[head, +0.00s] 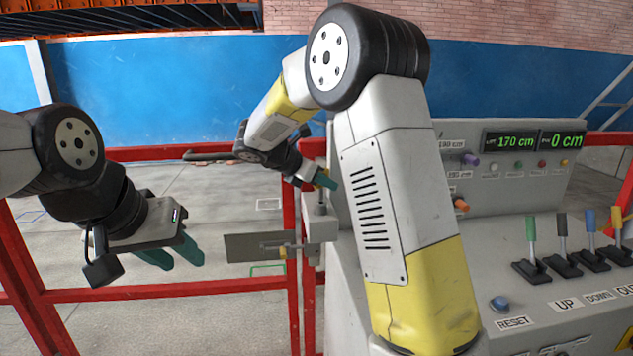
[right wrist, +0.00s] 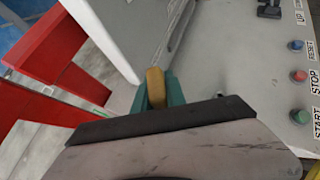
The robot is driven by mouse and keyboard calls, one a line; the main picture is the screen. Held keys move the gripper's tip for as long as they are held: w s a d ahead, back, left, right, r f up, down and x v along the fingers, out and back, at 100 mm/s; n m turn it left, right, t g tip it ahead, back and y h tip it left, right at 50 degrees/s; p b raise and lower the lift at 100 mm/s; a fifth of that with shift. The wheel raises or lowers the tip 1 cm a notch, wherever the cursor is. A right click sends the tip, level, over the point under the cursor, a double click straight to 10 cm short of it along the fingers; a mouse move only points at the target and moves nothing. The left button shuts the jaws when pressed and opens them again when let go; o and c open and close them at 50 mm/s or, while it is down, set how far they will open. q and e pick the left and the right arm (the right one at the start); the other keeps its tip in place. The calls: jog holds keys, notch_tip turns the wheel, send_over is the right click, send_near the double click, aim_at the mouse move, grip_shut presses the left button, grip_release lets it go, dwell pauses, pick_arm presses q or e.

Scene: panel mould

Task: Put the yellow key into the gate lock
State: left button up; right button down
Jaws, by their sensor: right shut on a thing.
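In the right wrist view, a yellow-brown piece, which looks like the yellow key (right wrist: 156,88), sits between the teal fingers of my right gripper (right wrist: 159,95). Its lower part is hidden by the gripper. In the head view my right gripper (head: 324,181) is above the grey lock box (head: 319,230) on the red gate post, beside the console. A flat metal plate (head: 252,247) and a small brass-coloured part extend left from the box. I cannot tell where the keyhole is. My left gripper (head: 174,255) is at left, its teal fingers apart and empty, over the floor.
The grey control console (head: 490,240) fills the right, with several levers, buttons and green displays. Red rails (head: 150,292) cross at left and centre. My right arm covers part of the console. Open floor lies behind the rails.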

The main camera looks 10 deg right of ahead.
aim_at(325, 201)
jog(key=shift+f, duration=1.7)
jog(key=c, duration=1.3)
grip_release()
jog(key=v, duration=0.7)
jog(key=shift+s+a+r, duration=0.2)
jog(key=shift+a+r, duration=0.05)
